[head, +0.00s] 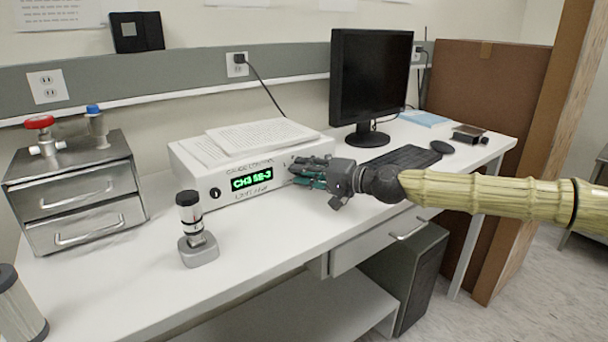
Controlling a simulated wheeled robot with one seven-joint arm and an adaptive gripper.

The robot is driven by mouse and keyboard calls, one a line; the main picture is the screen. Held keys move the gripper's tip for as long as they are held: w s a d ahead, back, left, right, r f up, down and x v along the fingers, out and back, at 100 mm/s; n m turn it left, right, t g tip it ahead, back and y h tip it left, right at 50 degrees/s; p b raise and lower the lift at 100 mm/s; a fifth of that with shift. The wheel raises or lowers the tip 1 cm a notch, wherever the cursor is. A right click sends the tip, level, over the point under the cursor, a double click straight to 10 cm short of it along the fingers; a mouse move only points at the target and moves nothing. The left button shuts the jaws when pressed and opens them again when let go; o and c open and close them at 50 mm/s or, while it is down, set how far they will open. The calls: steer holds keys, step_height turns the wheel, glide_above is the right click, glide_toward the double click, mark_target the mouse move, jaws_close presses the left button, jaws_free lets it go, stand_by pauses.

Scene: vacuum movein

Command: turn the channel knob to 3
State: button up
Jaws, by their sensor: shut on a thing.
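The white gauge controller (207,178) stands on the bench. Its lit green display (252,178) reads "CH3" followed by a small value that looks like "9E-3", though the first digit is unclear. My gripper (297,171) reaches in from the right, with its fingers at the right part of the controller's front face. The fingers are shut on the channel knob there, which they hide. The knob's pointer and markings cannot be seen. A small dark round control (215,193) sits to the left of the display.
Printed sheets (262,138) lie on the controller. A gauge on a grey base (199,250) stands in front of it. A metal drawer box (75,195) with valves is at left. A monitor (370,80) and keyboard (402,158) stand behind my arm. The front bench is mostly clear.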

steer(key=shift+w+d, duration=0.1)
steer(key=o, duration=1)
steer(key=shift+o, duration=0.2)
steer(key=v, duration=1.2)
